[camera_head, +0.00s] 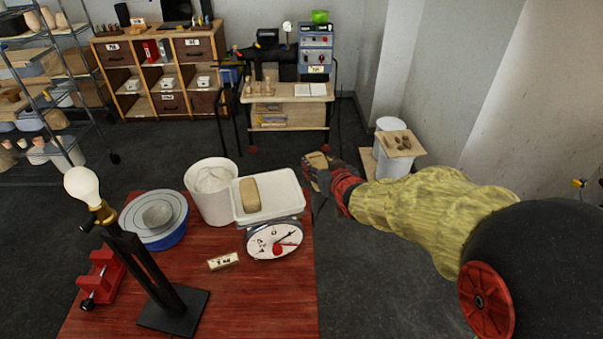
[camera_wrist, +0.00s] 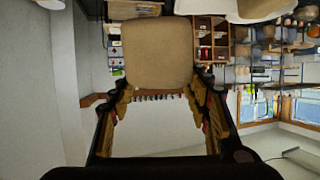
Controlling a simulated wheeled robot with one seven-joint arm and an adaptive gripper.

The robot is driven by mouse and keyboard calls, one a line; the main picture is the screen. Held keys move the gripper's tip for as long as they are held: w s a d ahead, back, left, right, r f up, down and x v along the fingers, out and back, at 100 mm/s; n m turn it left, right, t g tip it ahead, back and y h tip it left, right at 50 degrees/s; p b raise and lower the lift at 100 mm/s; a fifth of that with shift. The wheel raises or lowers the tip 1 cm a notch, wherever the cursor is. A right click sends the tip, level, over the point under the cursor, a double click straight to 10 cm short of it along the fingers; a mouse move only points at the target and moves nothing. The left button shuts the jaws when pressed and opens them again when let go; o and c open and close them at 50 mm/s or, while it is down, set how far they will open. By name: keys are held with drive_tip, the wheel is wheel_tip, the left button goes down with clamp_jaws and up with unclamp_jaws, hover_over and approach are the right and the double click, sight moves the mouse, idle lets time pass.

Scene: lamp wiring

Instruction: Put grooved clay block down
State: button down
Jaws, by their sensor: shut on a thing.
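My gripper (camera_head: 316,168) is at the right of the red table, beyond its edge and a little right of the scale. In the wrist view its two fingers are shut on a tan clay block (camera_wrist: 157,52). The block shows a plain, flat face there; I cannot make out a groove. In the head view the held block is small and mostly hidden by the fingers. Another tan clay block (camera_head: 250,195) lies on the white tray (camera_head: 284,205) of the kitchen scale (camera_head: 274,241), apart from my gripper.
The front right table area is clear. A cart (camera_head: 290,93) stands behind.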

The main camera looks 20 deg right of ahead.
drive_tip(key=w+a+f+b, duration=0.1)
drive_tip(key=w+a+f, duration=0.8)
drive_tip(key=shift+a+f, duration=0.15)
drive_tip(key=shift+a, duration=0.05)
drive_tip(key=shift+w+f, duration=0.15)
drive_tip(key=shift+f, duration=1.35)
